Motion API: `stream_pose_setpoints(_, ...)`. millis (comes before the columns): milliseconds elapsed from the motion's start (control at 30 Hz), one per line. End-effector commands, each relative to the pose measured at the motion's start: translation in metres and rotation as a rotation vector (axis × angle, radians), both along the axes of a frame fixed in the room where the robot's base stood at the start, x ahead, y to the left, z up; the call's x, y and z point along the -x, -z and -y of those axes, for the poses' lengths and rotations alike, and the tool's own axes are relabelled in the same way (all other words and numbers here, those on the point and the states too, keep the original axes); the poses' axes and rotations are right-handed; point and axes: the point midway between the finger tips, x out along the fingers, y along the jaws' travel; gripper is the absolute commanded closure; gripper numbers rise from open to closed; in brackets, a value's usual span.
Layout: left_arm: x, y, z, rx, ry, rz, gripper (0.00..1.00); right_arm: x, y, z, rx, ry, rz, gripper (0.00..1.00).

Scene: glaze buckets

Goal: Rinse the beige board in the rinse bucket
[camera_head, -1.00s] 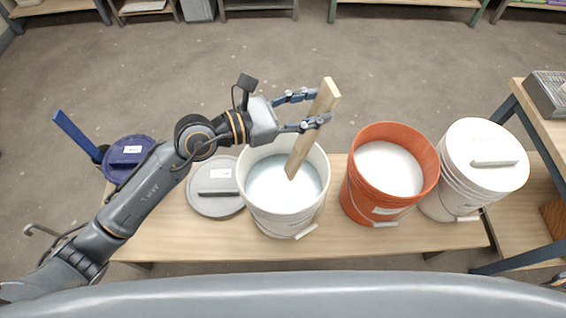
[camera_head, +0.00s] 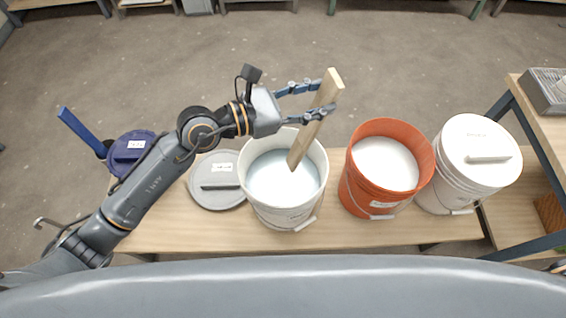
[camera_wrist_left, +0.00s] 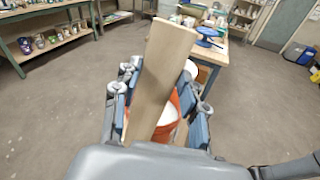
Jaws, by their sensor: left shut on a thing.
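The beige board (camera_head: 316,118) is tilted, with its lower end over the mouth of a white bucket of pale bluish liquid (camera_head: 284,180). I cannot tell if the lower end touches the liquid. My left gripper (camera_head: 318,100) is shut on the board near its upper part, above the bucket's far rim. In the left wrist view the board (camera_wrist_left: 160,75) stands between the finger pads and hides part of the orange bucket. I take the white open bucket to be the rinse bucket; its label is too small to read. My right gripper is not in view.
An orange bucket (camera_head: 417,193) of white liquid and a lidded white bucket (camera_head: 481,155) stand to the right on the wooden bench (camera_head: 240,235). A metal-framed table (camera_head: 535,130) stands far right.

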Motion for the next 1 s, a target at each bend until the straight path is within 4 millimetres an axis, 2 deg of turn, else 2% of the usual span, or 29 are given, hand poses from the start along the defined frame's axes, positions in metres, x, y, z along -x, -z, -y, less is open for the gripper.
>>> stream_pose_setpoints(333,0.0,-0.004,0.0,0.001,-0.001,0.001,1.0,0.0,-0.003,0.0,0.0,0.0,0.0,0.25)
stream_pose_setpoints(800,0.0,-0.049,0.0,0.002,-0.001,0.002,1.0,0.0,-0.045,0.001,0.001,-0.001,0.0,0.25)
stream_pose_setpoints(1000,0.0,-0.051,0.0,0.001,-0.001,0.001,1.0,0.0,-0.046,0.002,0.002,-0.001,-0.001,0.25)
